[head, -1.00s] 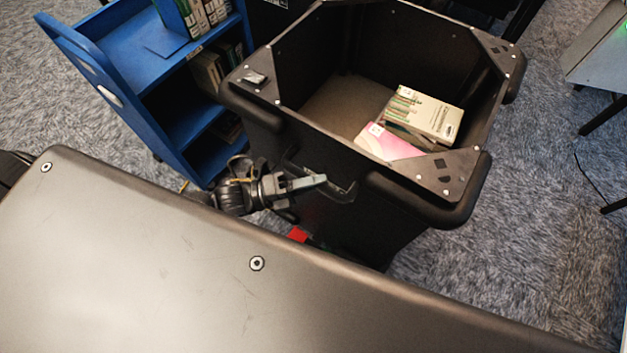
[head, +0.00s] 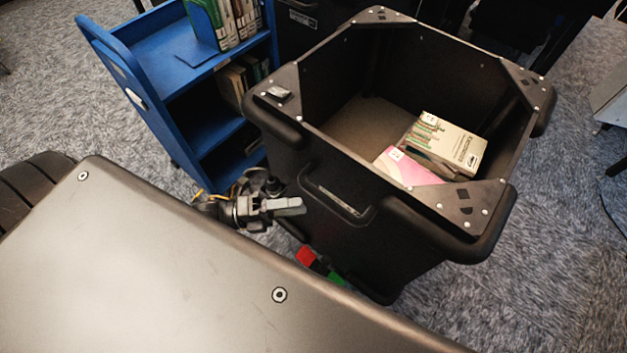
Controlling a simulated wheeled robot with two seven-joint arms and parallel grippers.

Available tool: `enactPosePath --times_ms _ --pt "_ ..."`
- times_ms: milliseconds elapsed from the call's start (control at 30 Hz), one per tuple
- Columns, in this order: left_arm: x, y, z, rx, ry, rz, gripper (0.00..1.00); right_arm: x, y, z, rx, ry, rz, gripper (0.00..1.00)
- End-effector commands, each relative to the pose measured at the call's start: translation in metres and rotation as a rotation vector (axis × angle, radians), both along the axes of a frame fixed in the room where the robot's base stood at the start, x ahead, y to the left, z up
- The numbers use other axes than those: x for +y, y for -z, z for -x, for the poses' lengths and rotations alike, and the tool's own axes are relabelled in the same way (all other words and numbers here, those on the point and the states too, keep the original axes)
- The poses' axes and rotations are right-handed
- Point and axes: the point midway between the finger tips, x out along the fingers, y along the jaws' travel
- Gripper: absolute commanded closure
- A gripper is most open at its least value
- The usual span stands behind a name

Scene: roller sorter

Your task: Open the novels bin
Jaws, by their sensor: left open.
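A large black bin (head: 300,150) stands in the middle of the head view, open at the top. Inside it lie a cream-coloured book (head: 452,148) and a pink one (head: 408,168). A recessed handle (head: 338,196) is on its near wall. No label reading novels can be made out on it. My left gripper (head: 290,207) is open and empty, just left of the handle and in front of the near wall. Whether it touches the wall cannot be told. My right gripper is not in view.
A blue book cart (head: 135,85) with several books stands left of the bin. Another dark bin (head: 302,18) is behind. A large smooth dark panel (head: 180,270) fills the foreground. Red (head: 306,256) and green (head: 335,277) parts show low by the bin. Carpet (head: 560,200) is clear at right.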

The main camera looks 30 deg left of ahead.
Motion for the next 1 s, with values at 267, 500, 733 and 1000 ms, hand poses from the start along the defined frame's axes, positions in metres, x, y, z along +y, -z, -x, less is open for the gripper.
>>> enactPosePath --times_ms 267,500,733,1000 --pt "0.021 0.004 0.013 0.001 0.0 -0.001 0.59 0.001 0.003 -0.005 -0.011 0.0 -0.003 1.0" --pt "0.021 0.003 0.013 0.0 0.0 0.0 0.59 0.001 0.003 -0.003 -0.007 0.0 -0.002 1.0" --pt "0.021 0.003 0.013 0.0 0.0 0.0 0.59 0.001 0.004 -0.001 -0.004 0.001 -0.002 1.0" --pt "0.02 0.003 0.013 0.001 0.001 0.0 0.59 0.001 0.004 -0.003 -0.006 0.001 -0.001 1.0"
